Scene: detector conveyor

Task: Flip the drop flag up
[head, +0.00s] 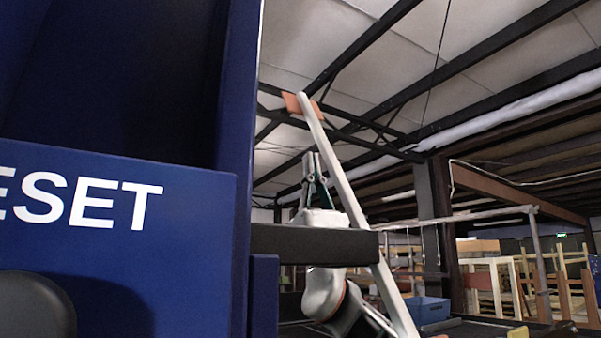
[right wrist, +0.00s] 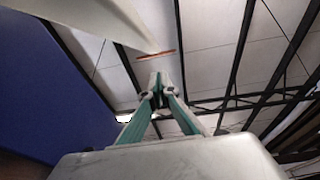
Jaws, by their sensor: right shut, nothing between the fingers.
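The drop flag appears to be the long pale bar (head: 341,182) with an orange plate (head: 291,102) at its upper end. It stands steeply, leaning left toward the blue housing. My right gripper (head: 311,156) points up beside the bar, on its left and below the orange plate. Its fingers are shut with nothing between them. In the right wrist view the fingertips (right wrist: 157,80) sit just below the orange edge (right wrist: 155,55) and the pale bar (right wrist: 105,18). I cannot tell whether they touch. The flag's lower pivot is out of view. My left gripper is not in view.
A blue housing (head: 190,240) marked RESET fills the left; it also shows in the right wrist view (right wrist: 50,95). A dark horizontal beam (head: 315,242) crosses in front of my right arm. A blue bin (head: 428,310) and wooden frames lie behind at right. Space above the gripper looks open.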

